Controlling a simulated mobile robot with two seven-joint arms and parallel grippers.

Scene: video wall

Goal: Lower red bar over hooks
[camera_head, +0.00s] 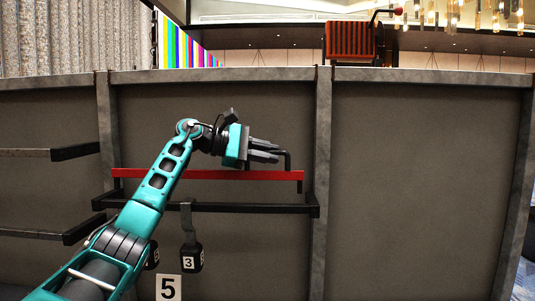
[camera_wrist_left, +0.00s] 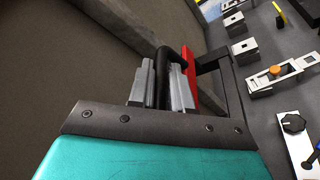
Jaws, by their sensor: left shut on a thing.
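The red bar (camera_head: 215,175) runs nearly level across the middle wall panel, with short dark pieces hanging at both ends. A black bent handle (camera_head: 287,158) rises near its right end. My left gripper (camera_head: 270,152) is shut on this handle. In the left wrist view the fingers (camera_wrist_left: 163,85) stand on either side of the black handle (camera_wrist_left: 161,62), with part of the red bar (camera_wrist_left: 189,66) beyond. A black rail (camera_head: 250,208) with upright ends lies just below the red bar, with a visible gap. I cannot make out separate hooks. My arm hides part of bar and rail.
A grey post (camera_head: 322,140) stands right of the bar. A dark block marked 3 (camera_head: 188,258) hangs below the rail, near a white 5 sign (camera_head: 168,288). Other black brackets (camera_head: 75,152) are at left. The right wall panel (camera_head: 425,180) is clear.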

